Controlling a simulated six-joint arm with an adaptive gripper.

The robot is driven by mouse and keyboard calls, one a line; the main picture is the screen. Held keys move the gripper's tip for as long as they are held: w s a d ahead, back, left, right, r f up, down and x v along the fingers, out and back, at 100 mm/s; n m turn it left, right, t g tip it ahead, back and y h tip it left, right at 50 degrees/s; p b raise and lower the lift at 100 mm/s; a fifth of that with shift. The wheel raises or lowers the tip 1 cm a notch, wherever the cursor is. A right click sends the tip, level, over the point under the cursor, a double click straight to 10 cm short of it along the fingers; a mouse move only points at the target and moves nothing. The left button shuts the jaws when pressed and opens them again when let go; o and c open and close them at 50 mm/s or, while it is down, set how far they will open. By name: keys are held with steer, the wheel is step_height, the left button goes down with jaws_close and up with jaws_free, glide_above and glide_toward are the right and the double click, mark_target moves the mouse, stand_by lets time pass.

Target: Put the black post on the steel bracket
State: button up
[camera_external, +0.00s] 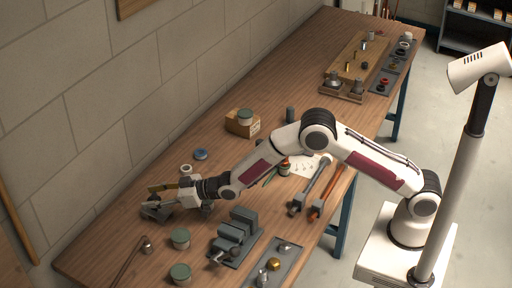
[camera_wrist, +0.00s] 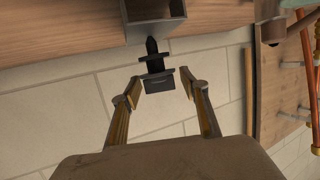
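The black post (camera_wrist: 154,66) has a narrow tip, a wide flange and a block-shaped end. The steel bracket (camera_wrist: 135,32), a grey open-ended channel, is at the top of the wrist view. The post's tip points at it and overlaps its lower edge; I cannot tell whether they touch. In the external view my gripper (camera_external: 165,201) is low over the near left of the bench, by the bracket (camera_external: 152,212). The post is not distinct there.
A white ring (camera_external: 186,169) and a blue disc (camera_external: 201,154) lie behind. Pipe wrenches (camera_external: 311,186) lie further right. The block wall (camera_external: 90,110) runs along the bench's left side.

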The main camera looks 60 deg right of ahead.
steer(key=shift+r, duration=0.2)
steer(key=shift+v, duration=2.25)
step_height(320, 180, up, 7)
steer(key=shift+s, duration=0.2)
steer(key=shift+d, duration=0.1)
